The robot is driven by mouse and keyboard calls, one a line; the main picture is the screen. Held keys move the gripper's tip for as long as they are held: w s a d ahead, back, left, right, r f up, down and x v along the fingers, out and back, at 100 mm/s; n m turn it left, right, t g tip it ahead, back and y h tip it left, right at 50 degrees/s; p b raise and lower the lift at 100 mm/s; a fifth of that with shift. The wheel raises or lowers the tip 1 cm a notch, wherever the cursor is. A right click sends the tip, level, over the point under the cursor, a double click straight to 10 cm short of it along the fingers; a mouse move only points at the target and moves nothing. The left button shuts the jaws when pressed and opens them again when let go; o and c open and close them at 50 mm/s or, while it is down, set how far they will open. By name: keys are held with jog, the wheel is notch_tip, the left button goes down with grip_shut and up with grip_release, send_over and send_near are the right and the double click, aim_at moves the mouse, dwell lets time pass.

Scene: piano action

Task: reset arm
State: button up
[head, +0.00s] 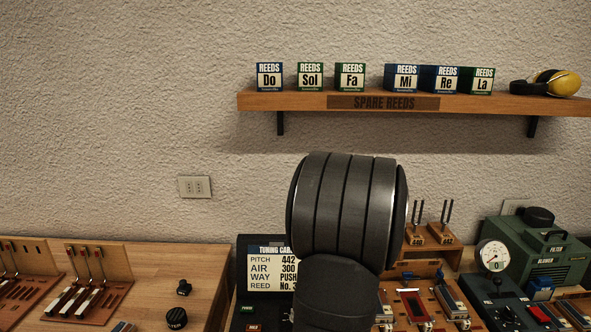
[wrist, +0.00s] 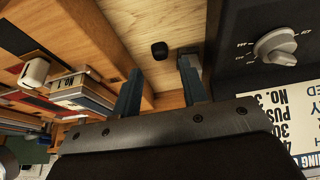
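My gripper (wrist: 161,68) shows in the wrist view as two blue-grey fingers standing apart, with nothing held between them. It is over the wooden bench, beside a black panel with a grey knob (wrist: 275,46). A small black object (wrist: 159,50) lies on the bench beyond the gap between the fingers. In the head view my dark arm link fills the middle and hides the gripper and part of the bench.
A tuning card (head: 272,270) stands left of my arm. A green blower (head: 540,250) and gauge (head: 494,256) stand right. Wooden reed racks (head: 105,258) sit left, near two small black knobs (head: 177,318). A shelf (head: 480,104) with reed boxes hangs above.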

jog(key=x, duration=0.4)
jog(key=shift+f, duration=0.4)
notch_tip(320, 180, up, 5)
jog(key=shift+w, duration=0.15)
jog(key=s+d+r, duration=0.4)
jog(key=s+d, duration=0.1)
jog(key=s+d+r, duration=0.2)
jog(key=s+d, duration=0.1)
jog(key=shift+r, duration=0.15)
jog(key=w+a+r, duration=0.6)
jog(key=a+r, duration=0.1)
jog(key=a, duration=0.3)
jog(key=w+a+r, duration=0.6)
jog(key=a+r, duration=0.1)
jog(key=a, duration=0.4)
jog(key=shift+w, duration=0.15)
jog(key=shift+o, duration=0.3)
